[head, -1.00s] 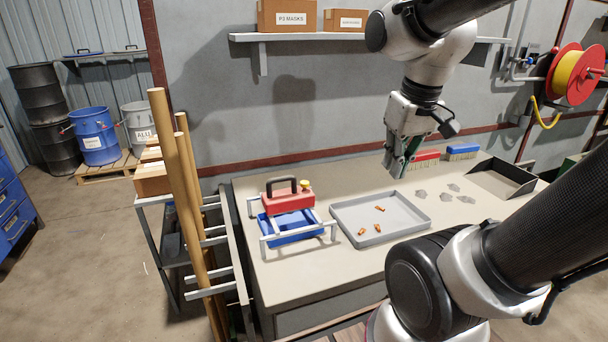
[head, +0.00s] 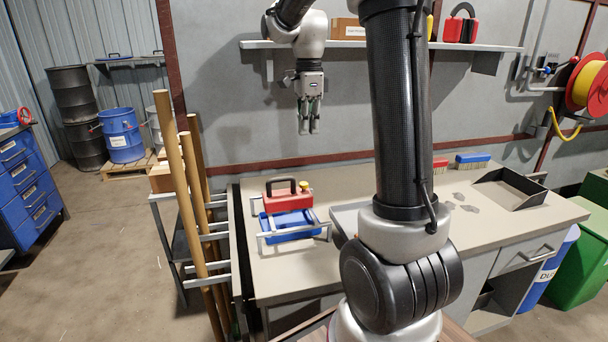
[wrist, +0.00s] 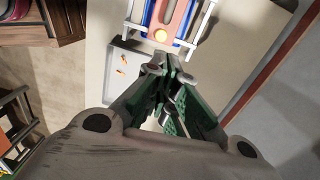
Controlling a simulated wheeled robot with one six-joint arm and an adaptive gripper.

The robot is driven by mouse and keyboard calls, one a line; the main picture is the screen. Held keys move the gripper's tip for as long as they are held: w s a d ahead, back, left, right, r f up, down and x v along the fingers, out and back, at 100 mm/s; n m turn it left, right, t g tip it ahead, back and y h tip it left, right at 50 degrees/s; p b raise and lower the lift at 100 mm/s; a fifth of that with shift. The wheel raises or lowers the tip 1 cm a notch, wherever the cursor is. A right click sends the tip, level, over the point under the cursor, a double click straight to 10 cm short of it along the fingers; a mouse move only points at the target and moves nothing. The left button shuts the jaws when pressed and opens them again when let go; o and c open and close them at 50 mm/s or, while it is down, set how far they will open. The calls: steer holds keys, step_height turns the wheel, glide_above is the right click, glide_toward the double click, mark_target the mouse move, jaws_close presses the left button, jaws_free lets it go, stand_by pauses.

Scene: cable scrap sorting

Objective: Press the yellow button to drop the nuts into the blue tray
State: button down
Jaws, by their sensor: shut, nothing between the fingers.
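The red box (head: 288,202) with a black handle and the yellow button (head: 305,187) on its right end sits over the blue tray (head: 285,229) in a metal frame. My gripper (head: 308,130) is shut and empty, pointing down, well above the button in the head view. In the wrist view the gripper (wrist: 165,68) shows below the button (wrist: 161,35), with the red box (wrist: 171,14) and blue tray edges at the top. I see no nuts in the blue tray; the box covers part of it.
A grey tray (head: 346,217) lies right of the frame, partly behind my arm; copper-coloured pieces (wrist: 122,70) lie in it. A wall shelf (head: 480,47) is above. Wooden poles (head: 176,190) stand left of the bench. A black bin (head: 508,190) is at the right.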

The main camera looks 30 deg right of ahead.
steer(key=shift+f, duration=0.1)
stand_by(0.3)
glide_above(309, 191)
steer(key=f, duration=1.3)
steer(key=shift+w+f, duration=0.25)
steer(key=shift+f, duration=0.15)
steer(key=shift+f, duration=1.05)
steer(key=shift+s, duration=0.1)
steer(key=shift+d+r, duration=0.1)
steer(key=shift+r, duration=0.2)
step_height(309, 191, up, 14)
steer(key=shift+w+f, duration=0.25)
steer(key=shift+w, duration=0.15)
